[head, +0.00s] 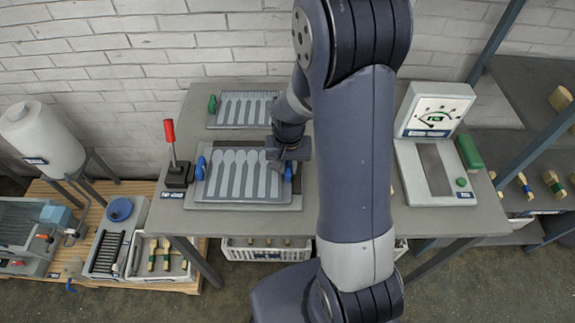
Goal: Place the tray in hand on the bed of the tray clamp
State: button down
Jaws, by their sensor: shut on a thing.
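A grey tray (238,178) with several spoon-shaped hollows is in my gripper (279,166), which is shut on its right side. The tray lies over the bed (243,206) of the tray clamp, between a blue pad (200,168) on the left and a blue part (288,172) on the right. The tray looks level and roughly lined up with the bed. I cannot tell whether it touches the bed or hovers just above. The clamp's red-handled lever (170,133) stands nearly upright at the left. My fingertips are mostly hidden by the wrist.
A second spoon-hollow tray (243,108) lies behind on the grey table (212,222), with a green block (212,104) at its left. A white dial device (436,112) stands to the right beside a green item (469,152). My arm hides the table's middle.

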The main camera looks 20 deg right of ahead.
jog(key=shift+f, duration=0.2)
jog(key=shift+f, duration=0.2)
jog(key=c, duration=1.4)
grip_release()
jog(key=shift+o, duration=0.2)
notch_tip(320, 180, up, 12)
jog(key=shift+r, duration=0.2)
